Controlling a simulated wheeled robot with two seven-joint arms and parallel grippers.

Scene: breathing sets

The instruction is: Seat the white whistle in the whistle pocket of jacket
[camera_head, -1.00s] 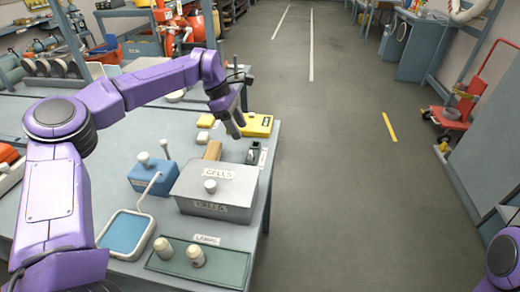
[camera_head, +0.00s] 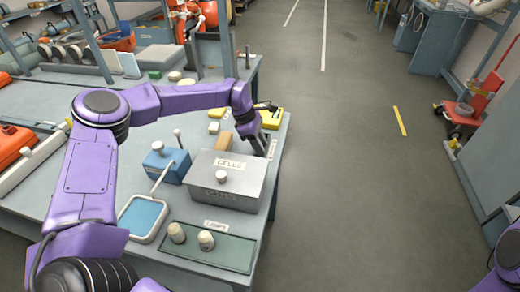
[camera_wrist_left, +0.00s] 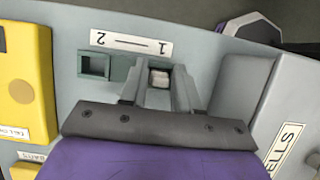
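A small grey-green two-pocket holder (camera_wrist_left: 93,66) stands at the table's right edge, beside a label (camera_wrist_left: 131,43) reading "1 — 2" upside down in the left wrist view. A small white piece (camera_wrist_left: 160,78), possibly the whistle, shows in its right pocket; the left pocket looks empty. My left gripper (camera_head: 258,145) points down over the holder. In the left wrist view its fingers (camera_wrist_left: 160,92) are apart, one on each side of the white piece, with no clear contact. In the head view the arm mostly hides the holder. I cannot make out a jacket. My right gripper is out of view.
A grey "CELLS" box (camera_head: 224,180) with a knob stands close to my left gripper. A yellow case (camera_head: 271,118) lies behind. A blue box (camera_head: 166,165), a blue-lined tray (camera_head: 143,218) and a green tray (camera_head: 235,252) with two pale knobs stand nearer. Open floor lies right.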

